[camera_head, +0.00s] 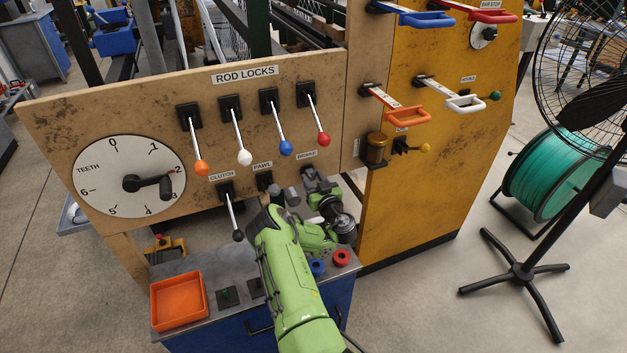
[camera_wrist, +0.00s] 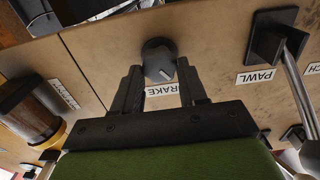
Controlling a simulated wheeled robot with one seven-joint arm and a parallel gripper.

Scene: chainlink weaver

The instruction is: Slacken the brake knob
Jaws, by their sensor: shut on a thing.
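The brake knob (camera_wrist: 157,52) is a dark round knob with a pale index mark, on the tan panel in the wrist view. The BRAKE label (camera_wrist: 168,89) shows behind my gripper's fingers there, partly covered. My gripper (camera_wrist: 160,72) has one finger on each side of the knob and is shut on it. In the head view my gripper (camera_head: 308,172) reaches the panel just under the BRAKE label (camera_head: 307,155); the knob itself is hidden there by the gripper and wrist.
The PAWL lever (camera_wrist: 298,75) stands beside the knob. The CLUTCH lever (camera_head: 232,215) hangs left of my arm.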

